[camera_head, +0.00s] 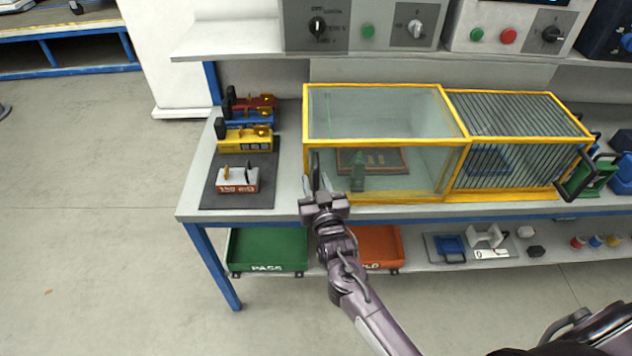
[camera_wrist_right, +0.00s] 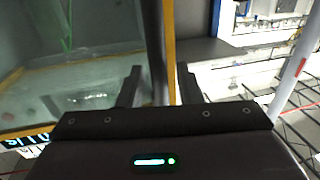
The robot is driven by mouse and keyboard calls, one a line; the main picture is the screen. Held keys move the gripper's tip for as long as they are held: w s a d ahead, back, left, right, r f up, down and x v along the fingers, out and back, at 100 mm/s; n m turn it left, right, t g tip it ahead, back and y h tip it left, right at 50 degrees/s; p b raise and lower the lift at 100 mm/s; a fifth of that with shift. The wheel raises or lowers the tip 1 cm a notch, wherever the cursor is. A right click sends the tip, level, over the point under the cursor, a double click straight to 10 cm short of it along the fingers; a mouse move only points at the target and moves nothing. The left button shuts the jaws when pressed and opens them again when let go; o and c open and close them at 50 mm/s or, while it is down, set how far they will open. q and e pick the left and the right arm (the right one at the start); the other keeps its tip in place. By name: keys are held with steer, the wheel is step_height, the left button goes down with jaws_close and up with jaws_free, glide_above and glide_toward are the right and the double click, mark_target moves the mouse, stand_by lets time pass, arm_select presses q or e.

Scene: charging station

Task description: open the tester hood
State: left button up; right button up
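The tester hood (camera_head: 400,170) is a clear box with a yellow frame, closed over the left part of the bench fixture. A dark upright bar (camera_head: 315,166), apparently its handle, stands at the front left corner. My right gripper (camera_head: 320,183) is at that corner with its fingers apart. In the right wrist view my right gripper (camera_wrist_right: 160,82) has the dark bar (camera_wrist_right: 153,40) and the yellow post (camera_wrist_right: 169,45) showing between its fingers; I cannot tell whether they touch. Behind the clear panels are a green object (camera_head: 358,170) and a dark red-edged plate (camera_head: 385,160). My left gripper is out of view.
A barred yellow cage (camera_head: 515,115) adjoins the hood on the right. Clamp-like fixtures (camera_head: 245,140) stand on a dark mat at left. Control boxes (camera_head: 362,25) sit on the shelf above. Green (camera_head: 267,250) and orange (camera_head: 385,247) trays are below. Floor at left is clear.

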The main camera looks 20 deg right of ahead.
jaws_close()
steer(key=s+d, duration=0.1)
steer(key=d, duration=0.3)
steer(key=s+d+p, duration=0.1)
steer(key=d, duration=0.3)
steer(key=s+d+p, duration=0.1)
steer(key=d, duration=0.3)
steer(key=shift+s+d+r, duration=0.1)
steer(key=shift+s+d, duration=0.05)
steer(key=shift+s, duration=0.1)
glide_toward(435, 166)
steer(key=w, duration=0.4)
steer(key=shift+w+d+r, duration=0.1)
steer(key=shift+w+d, duration=0.15)
steer(key=shift+w, duration=0.05)
jaws_free()
